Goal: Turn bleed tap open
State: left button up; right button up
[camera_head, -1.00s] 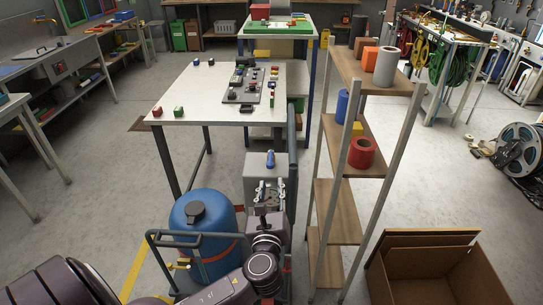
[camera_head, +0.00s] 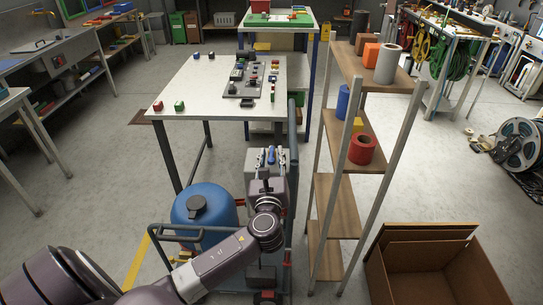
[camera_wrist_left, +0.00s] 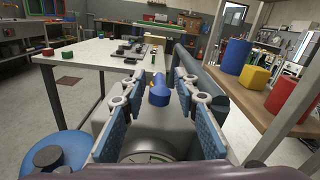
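A blue tap handle (camera_wrist_left: 159,93) stands on a grey box (camera_wrist_left: 103,117) in the left wrist view; I take it for the bleed tap. The blue handle (camera_head: 270,155) shows small in the head view, partly hidden by my gripper. My left gripper (camera_head: 271,159) is over the grey box. Its two blue-padded fingers are open in the left wrist view (camera_wrist_left: 157,85), one on each side of the handle, with gaps between. A round gauge (camera_wrist_left: 150,157) shows below, between the fingers. My right gripper is not in view.
A blue tank (camera_head: 205,215) on a railed cart stands left of my arm. A white table (camera_head: 200,95) is beyond the box. Open floor lies left.

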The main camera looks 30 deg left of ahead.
pick_arm(q)
grip_shut()
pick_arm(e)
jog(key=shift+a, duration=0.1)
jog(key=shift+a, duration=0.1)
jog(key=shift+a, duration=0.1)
pick_arm(q)
jog(key=shift+w+d+n+g+y, duration=0.1)
jog(key=shift+d+n+g+y, duration=0.1)
jog(key=shift+n+g+y, duration=0.4)
jog(key=shift+w+d+n+g+y, duration=0.15)
jog(key=shift+n+g+y, duration=0.35)
jog(key=shift+y, duration=0.2)
jog(key=shift+w+d+n+g+y, duration=0.15)
jog(key=shift+n+g+y, duration=0.3)
jog(key=shift+y, duration=0.25)
grip_release()
jog(key=shift+s, duration=0.1)
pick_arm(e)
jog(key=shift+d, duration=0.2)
